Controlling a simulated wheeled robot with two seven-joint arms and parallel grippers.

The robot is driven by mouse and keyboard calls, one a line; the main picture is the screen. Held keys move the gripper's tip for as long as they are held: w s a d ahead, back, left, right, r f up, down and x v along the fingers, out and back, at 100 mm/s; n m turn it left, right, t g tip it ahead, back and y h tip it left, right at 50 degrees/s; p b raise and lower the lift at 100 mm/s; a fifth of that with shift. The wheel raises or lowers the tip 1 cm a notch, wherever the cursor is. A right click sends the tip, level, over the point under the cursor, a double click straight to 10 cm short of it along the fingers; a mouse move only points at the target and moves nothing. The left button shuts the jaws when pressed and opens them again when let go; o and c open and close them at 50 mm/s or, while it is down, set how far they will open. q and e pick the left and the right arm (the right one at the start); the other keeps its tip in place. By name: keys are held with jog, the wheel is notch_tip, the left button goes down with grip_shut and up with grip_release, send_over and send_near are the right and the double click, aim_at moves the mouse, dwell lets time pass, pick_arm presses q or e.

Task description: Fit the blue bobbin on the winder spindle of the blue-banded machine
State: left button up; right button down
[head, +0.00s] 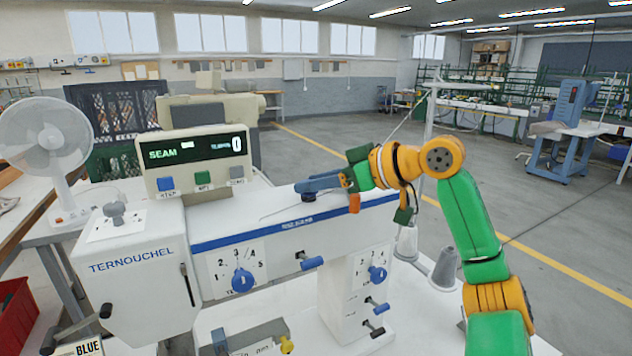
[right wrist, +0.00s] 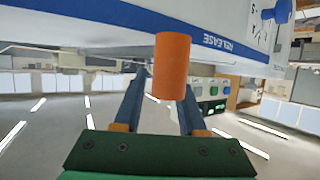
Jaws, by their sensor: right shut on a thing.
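The blue-banded machine (head: 285,232) stands across the middle of the head view. A grey upright fitting (head: 115,212) is on the plate atop its left end; I cannot tell whether it is the winder spindle. My right gripper (head: 302,186) is above the machine's arm, pointing left, with its fingers just over the top. In the right wrist view, an orange cylinder (right wrist: 172,65) shows between the fingers and overlaps one of them. I cannot make out a blue bobbin. My left gripper is out of view.
A display box (head: 195,155) stands on the machine behind the plate. A white fan (head: 45,140) stands at left and a red bin (head: 15,315) below it. Thread cones (head: 444,268) stand to the right. Blue levers (head: 312,262) stick out from the machine's front.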

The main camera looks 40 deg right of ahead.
jog(key=shift+f+b, duration=0.35)
jog(key=shift+b, duration=0.05)
dwell(0.6)
jog(key=shift+c, duration=2)
grip_release()
notch_tip(320, 180, up, 5)
jog(key=p, duration=0.5)
jog(key=shift+r, duration=0.1)
